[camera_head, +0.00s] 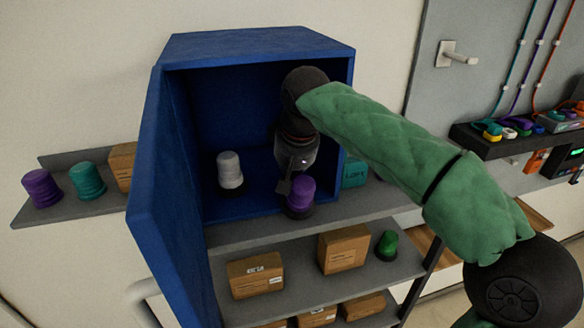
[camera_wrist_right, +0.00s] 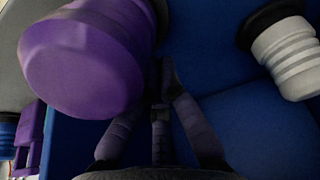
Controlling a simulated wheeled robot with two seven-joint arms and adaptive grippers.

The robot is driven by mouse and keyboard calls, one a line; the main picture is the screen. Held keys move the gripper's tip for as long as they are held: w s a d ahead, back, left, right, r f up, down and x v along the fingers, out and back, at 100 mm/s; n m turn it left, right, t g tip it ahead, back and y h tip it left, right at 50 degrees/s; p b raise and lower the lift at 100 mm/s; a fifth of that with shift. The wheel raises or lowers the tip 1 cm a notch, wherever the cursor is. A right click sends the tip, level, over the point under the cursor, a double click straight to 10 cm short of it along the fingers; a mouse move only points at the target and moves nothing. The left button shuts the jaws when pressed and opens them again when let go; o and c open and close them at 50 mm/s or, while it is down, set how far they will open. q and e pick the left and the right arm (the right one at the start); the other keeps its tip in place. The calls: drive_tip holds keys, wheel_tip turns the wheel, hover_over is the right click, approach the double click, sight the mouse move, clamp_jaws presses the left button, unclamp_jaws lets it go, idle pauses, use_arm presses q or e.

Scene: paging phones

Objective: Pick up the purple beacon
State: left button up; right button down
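A purple beacon (camera_head: 300,193) with a dark base stands upright inside the blue cabinet, near its front right. It fills the upper left of the right wrist view (camera_wrist_right: 85,60). My right gripper (camera_head: 288,184) reaches into the cabinet right beside this beacon, to its left in the head view. Its dark fingers (camera_wrist_right: 160,80) point in beside the beacon in the wrist view; whether they touch it is unclear, and their tips are too dark to judge the gap. Another purple beacon (camera_head: 42,188) stands on the left shelf. My left gripper is not in view.
A white beacon (camera_head: 229,170) stands in the cabinet, left of my gripper. The cabinet's blue door (camera_head: 160,200) is open at left. A teal beacon (camera_head: 87,180) is on the left shelf. Boxes (camera_head: 343,249) and a green beacon (camera_head: 387,245) sit on the shelf below.

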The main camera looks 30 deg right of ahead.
sight(296, 185)
drive_tip(key=shift+d+f, duration=0.1)
drive_tip(key=shift+s, duration=0.1)
drive_tip(key=shift+s+a+b, duration=0.25)
drive_tip(key=shift+s+b, duration=0.3)
drive_tip(key=shift+s, duration=0.95)
drive_tip(key=shift+w, duration=0.2)
